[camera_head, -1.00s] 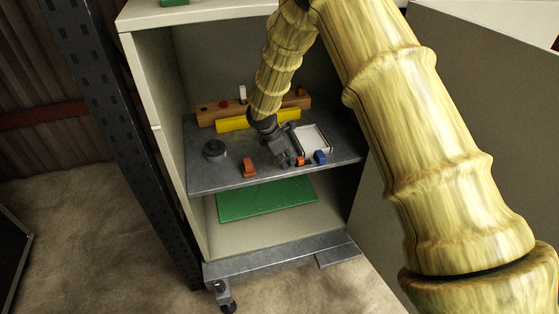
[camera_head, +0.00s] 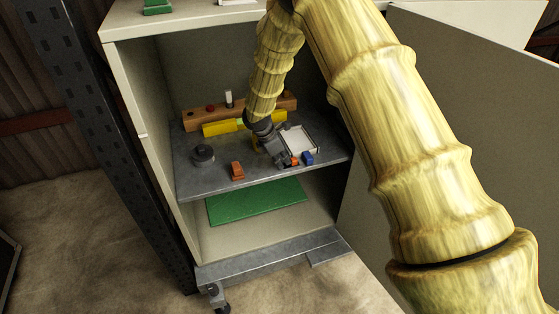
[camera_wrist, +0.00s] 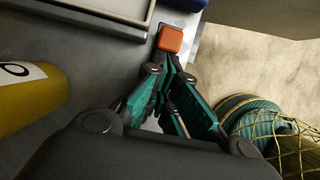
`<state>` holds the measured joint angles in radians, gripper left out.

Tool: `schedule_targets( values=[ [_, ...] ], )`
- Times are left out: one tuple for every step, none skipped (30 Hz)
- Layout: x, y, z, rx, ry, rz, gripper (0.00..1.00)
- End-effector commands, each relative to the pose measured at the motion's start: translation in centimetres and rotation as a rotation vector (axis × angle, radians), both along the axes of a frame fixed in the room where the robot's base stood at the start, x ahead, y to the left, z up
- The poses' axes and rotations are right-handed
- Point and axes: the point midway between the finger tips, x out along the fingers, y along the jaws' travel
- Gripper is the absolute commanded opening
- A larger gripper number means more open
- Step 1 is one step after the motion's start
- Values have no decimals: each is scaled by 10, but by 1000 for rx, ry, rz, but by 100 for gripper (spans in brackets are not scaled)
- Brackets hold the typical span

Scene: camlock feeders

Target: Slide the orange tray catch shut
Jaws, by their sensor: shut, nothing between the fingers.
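The orange tray catch (camera_head: 294,161) is a small block at the front edge of the white tray (camera_head: 299,141), close beside a blue block (camera_head: 307,158). My gripper (camera_head: 287,161) is shut and empty, low over the shelf, with its tips at the left side of the catch. In the wrist view the catch (camera_wrist: 170,38) lies just beyond the shut fingertips (camera_wrist: 165,58); I cannot tell whether they touch. The tray's rim (camera_wrist: 128,30) shows at the upper left and the blue block (camera_wrist: 186,4) at the top edge.
On the grey shelf (camera_head: 215,180) stand another orange piece (camera_head: 237,171), a round dark piece (camera_head: 203,154), a yellow bar (camera_head: 222,128) and a wooden block (camera_head: 196,121). A green mat (camera_head: 257,201) lies below. The cabinet's side wall and door flank the shelf.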

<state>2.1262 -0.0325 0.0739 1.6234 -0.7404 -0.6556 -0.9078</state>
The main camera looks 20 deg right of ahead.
Motion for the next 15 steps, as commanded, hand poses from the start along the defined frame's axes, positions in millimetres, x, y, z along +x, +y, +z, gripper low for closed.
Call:
schedule_targets(
  values=[
    [0, -4, 1, -4, 0, -2, 0],
    [0, -4, 1, -4, 0, -3, 0],
    [0, -4, 1, -4, 0, -3, 0],
    [0, -3, 1, -5, 0, -3, 0],
    [0, -3, 1, -5, 0, -3, 0],
    [0, -1, 2, -5, 0, -3, 0],
    [0, 1, 2, -5, 1, -4, 0],
    [0, 3, 2, -5, 1, -3, 0],
    [-1, 7, 3, -5, 1, -3, 0],
    [-1, 11, 3, -5, 0, -2, 0],
    [-1, 14, 3, -5, 0, -1, 0],
    [-1, 20, 3, -4, 0, -2, 0],
    [-1, 23, 3, -3, 0, -3, 0],
    [-1, 28, 3, -3, -1, -4, 0],
    [-2, 33, 3, -3, 0, -5, 0]
  ],
)
